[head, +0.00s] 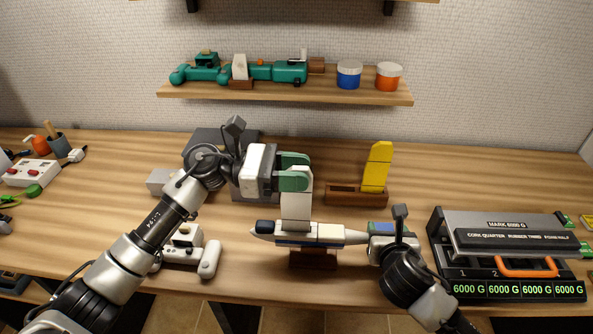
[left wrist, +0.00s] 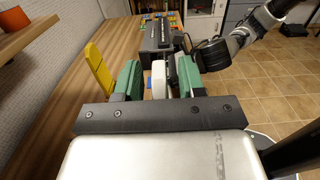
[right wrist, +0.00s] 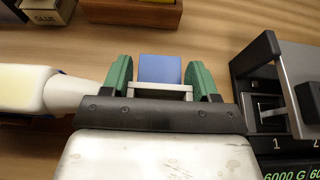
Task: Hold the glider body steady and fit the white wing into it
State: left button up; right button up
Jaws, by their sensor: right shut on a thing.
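The white glider body (head: 335,233) with a dark nose lies level on a brown wooden stand (head: 313,259). The white wing (head: 296,210) stands upright at the body's middle, its lower end meeting the body; how deep it sits is hidden. My left gripper (head: 294,172) is around the wing's top. In the left wrist view the wing (left wrist: 158,82) shows between the green fingers with gaps beside it, so they look open.
A yellow upright piece (head: 377,166) stands in a brown wooden holder (head: 345,194) behind the body. A black-grey scale unit (head: 505,260) is close right of my right gripper. A white device (head: 185,255) lies at left. A shelf (head: 285,93) with a green model hangs behind.

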pick_arm(q)
jog(key=w+a, duration=0.1)
jog(key=a, duration=1.1)
pick_arm(e)
jog(key=o, duration=1)
jog(key=shift+o, duration=0.2)
jog(key=shift+s, duration=0.1)
